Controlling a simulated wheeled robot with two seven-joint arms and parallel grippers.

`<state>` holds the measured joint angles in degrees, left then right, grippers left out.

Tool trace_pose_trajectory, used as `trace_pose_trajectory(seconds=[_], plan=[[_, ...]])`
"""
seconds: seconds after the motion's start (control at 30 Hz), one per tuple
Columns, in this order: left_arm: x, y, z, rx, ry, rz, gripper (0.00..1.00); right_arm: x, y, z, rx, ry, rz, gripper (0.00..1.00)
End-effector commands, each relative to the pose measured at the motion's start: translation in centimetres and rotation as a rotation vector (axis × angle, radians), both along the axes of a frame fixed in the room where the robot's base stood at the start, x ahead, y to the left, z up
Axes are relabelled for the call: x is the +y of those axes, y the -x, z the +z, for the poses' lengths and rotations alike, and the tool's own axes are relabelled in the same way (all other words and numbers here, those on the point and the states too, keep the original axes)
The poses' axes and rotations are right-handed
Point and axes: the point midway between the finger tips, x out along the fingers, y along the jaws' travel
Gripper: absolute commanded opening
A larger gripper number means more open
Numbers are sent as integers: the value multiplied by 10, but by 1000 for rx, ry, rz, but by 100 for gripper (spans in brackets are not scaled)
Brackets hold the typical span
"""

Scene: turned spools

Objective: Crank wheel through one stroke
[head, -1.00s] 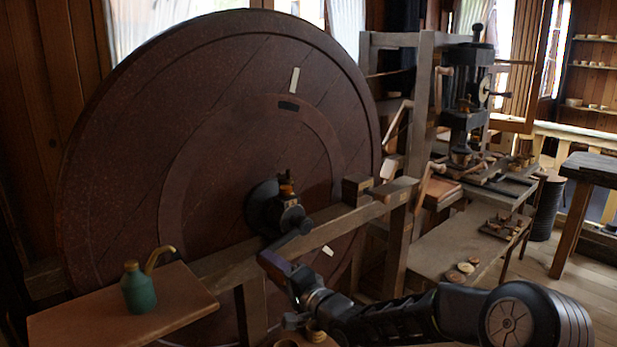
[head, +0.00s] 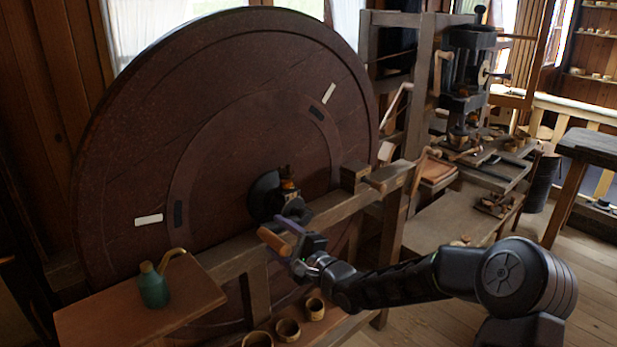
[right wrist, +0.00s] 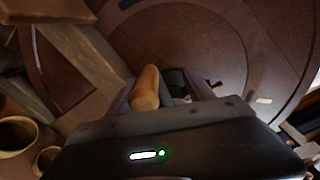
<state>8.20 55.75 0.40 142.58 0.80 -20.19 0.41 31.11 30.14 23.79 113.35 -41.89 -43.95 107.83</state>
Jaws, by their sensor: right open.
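The large dark brown wheel (head: 230,110) stands upright, with white marks on its face at upper right and left. Its black hub (head: 266,195) sits at the middle, behind a wooden rail. The wooden crank handle (head: 275,241) is in front of and just below the hub. My right gripper (head: 282,234) is at the handle, its purple fingers open. In the right wrist view the handle (right wrist: 146,88) lies between the spread fingers, nearer the left one; I cannot tell whether it touches. The crank arm is mostly hidden by my gripper. My left gripper is not in view.
A green oil can (head: 154,287) stands on a wooden shelf (head: 130,315) at lower left. Several wooden cups (head: 288,330) stand below my gripper. The wooden rail (head: 330,216) runs close behind my gripper. A dark machine (head: 468,85) stands on a bench at right.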

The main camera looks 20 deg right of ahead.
Motion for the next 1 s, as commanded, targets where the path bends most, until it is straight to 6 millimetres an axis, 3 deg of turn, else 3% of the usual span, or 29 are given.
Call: trace_pose_trajectory(seconds=[0.03, 0.23, 1.0], plan=[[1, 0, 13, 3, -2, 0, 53, -2, -3, 22, -13, -30, -3, 40], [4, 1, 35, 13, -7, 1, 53, -9, -7, 41, 21, -137, -4, 40], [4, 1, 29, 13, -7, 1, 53, -65, -28, 92, 227, -650, -7, 40]])
